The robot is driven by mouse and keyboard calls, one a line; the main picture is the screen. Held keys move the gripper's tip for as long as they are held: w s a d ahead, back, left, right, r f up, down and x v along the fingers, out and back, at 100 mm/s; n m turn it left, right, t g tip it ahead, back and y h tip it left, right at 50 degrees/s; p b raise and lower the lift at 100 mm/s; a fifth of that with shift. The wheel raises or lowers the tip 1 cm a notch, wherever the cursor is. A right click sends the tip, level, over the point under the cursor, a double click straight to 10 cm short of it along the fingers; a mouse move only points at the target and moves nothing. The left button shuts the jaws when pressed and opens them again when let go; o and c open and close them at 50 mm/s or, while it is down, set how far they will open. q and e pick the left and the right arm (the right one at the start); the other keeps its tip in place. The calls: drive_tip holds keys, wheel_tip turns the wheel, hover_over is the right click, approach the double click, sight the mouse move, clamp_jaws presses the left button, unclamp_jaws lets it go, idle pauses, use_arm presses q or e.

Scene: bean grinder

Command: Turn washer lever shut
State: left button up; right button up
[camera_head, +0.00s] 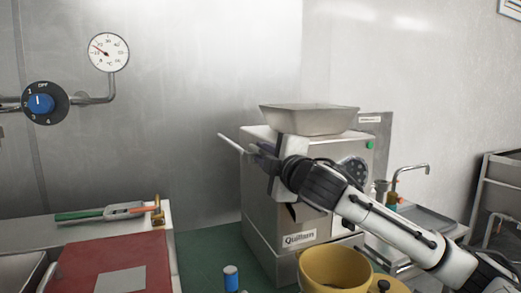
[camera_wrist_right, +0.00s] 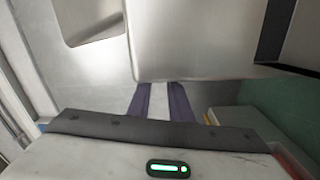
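A pale rod-like lever (camera_head: 230,143) sticks out to the upper left beside the steel grinder (camera_head: 262,200). I cannot tell for sure that it is the washer lever. My right gripper (camera_head: 262,150) is at the near end of this rod, against the grinder's upper left side and below its hopper tray. In the right wrist view its two dark purple fingers (camera_wrist_right: 160,98) stand apart with a pale strip between them. Whether they press on that strip is unclear. My left gripper is out of view.
The grinder's hopper tray (camera_head: 308,120) is close above my gripper. A tap (camera_head: 410,168) and a steel basin (camera_head: 430,222) are at the right. A red mat (camera_head: 85,265) lies at the left.

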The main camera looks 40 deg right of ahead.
sight(257, 149)
drive_tip(key=shift+x, duration=1.1)
clamp_jaws()
